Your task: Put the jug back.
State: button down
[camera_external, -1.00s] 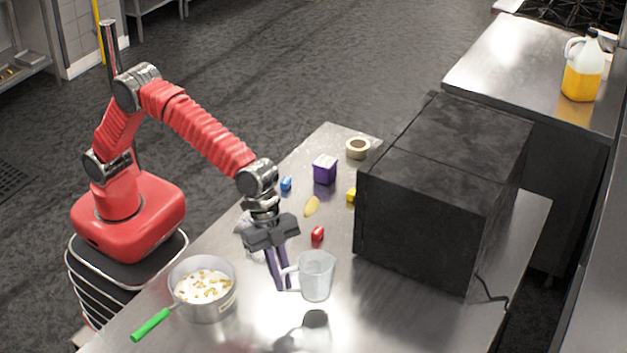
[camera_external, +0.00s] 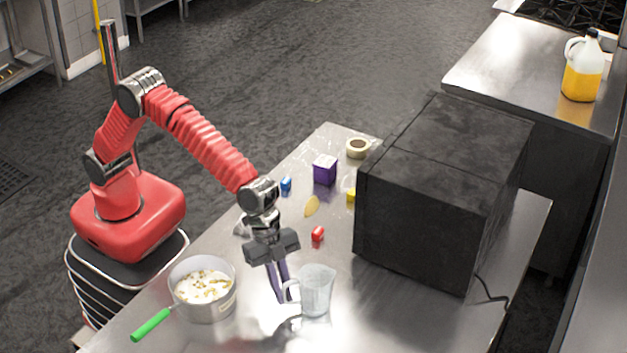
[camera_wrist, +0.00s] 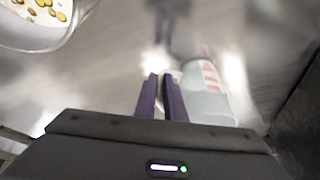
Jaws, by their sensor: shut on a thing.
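The jug (camera_external: 318,291) is a clear, translucent measuring jug, upright at the near part of the steel table, its handle toward the left. It stands on or very close to the tabletop; I cannot tell which. My gripper (camera_external: 283,297) points down at the jug's left side, its purple fingers shut on the handle. In the wrist view the jug (camera_wrist: 207,100), with red markings, is just right of the fingertips (camera_wrist: 161,80). The fingers partly hide the handle.
A pot (camera_external: 207,305) of white food with a green handle stands left of my gripper. A large black box-like appliance (camera_external: 420,210) stands right, behind the jug. A red block (camera_external: 317,233), yellow item (camera_external: 312,206), purple box (camera_external: 325,170) and tape roll (camera_external: 357,148) lie farther back.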

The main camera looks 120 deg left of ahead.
jog(key=c, duration=1.8)
grip_release()
jog(key=shift+c, duration=0.2)
jog(key=v, duration=1.2)
